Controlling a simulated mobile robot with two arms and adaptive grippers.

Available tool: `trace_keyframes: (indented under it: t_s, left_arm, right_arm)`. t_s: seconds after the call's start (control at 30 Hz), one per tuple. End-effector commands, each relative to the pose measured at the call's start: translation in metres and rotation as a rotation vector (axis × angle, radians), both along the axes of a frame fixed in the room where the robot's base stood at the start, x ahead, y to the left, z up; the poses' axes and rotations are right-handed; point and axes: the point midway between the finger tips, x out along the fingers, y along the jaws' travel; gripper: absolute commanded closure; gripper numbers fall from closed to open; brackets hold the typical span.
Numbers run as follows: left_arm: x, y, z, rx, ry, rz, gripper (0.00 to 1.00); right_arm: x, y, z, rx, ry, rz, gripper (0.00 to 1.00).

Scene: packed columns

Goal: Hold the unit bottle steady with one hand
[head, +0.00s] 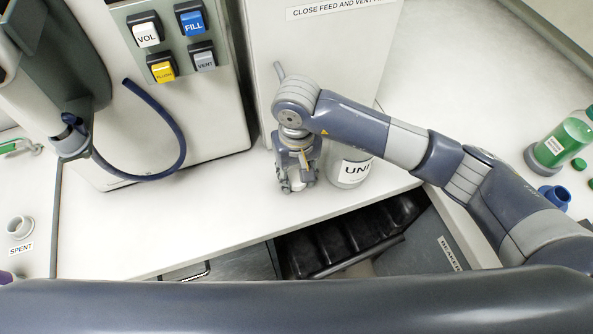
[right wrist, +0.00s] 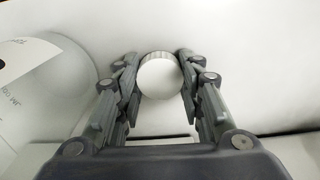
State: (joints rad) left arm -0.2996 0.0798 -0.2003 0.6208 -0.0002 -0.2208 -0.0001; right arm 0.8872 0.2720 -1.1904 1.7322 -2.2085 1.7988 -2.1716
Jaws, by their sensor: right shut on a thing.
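The bottle labelled "UNI…" (head: 349,172) stands on the white counter, partly hidden behind my right arm. In the right wrist view a large pale round body with a printed label (right wrist: 62,92) shows at the left, outside the fingers. My right gripper (head: 297,182) points down just left of the labelled bottle. In the right wrist view its fingers (right wrist: 161,88) are closed around a small round white-topped thing with a ridged grey rim (right wrist: 161,76). I cannot tell whether this thing is joined to the labelled bottle. My left gripper is not in view.
A machine with VOL, FILL and VENT buttons (head: 175,45) and a blue hose (head: 184,135) stands at the left. A white panel (head: 310,50) rises behind the gripper. An open dark drawer (head: 340,235) lies below the counter.

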Motion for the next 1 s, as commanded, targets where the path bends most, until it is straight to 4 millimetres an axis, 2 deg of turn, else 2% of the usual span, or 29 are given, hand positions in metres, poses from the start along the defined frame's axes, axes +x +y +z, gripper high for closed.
trace_keyframes:
  t_s: [0.27,0.3,0.4,0.7,0.83,0.87,1.0]
  left_arm:
    - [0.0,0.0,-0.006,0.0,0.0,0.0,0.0]
    - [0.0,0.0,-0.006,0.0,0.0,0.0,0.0]
    - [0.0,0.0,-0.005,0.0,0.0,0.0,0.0]
    - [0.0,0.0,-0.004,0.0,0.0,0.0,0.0]
    - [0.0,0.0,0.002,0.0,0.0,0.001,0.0]
    - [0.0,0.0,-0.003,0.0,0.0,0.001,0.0]
    - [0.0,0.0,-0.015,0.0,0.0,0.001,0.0]
  right_arm:
    - [0.0,0.0,-0.004,0.0,-0.001,0.0,0.93]
    - [0.0,0.0,-0.003,0.0,-0.001,-0.001,0.62]
    - [0.0,0.0,-0.002,0.0,-0.001,-0.001,0.45]
    - [0.0,0.0,-0.002,0.0,0.0,-0.001,0.45]
    - [0.0,0.0,0.003,0.001,0.0,0.0,0.45]
    - [0.001,0.0,0.004,0.002,-0.004,0.0,0.45]
    - [0.002,0.0,0.028,0.003,-0.009,0.002,0.45]
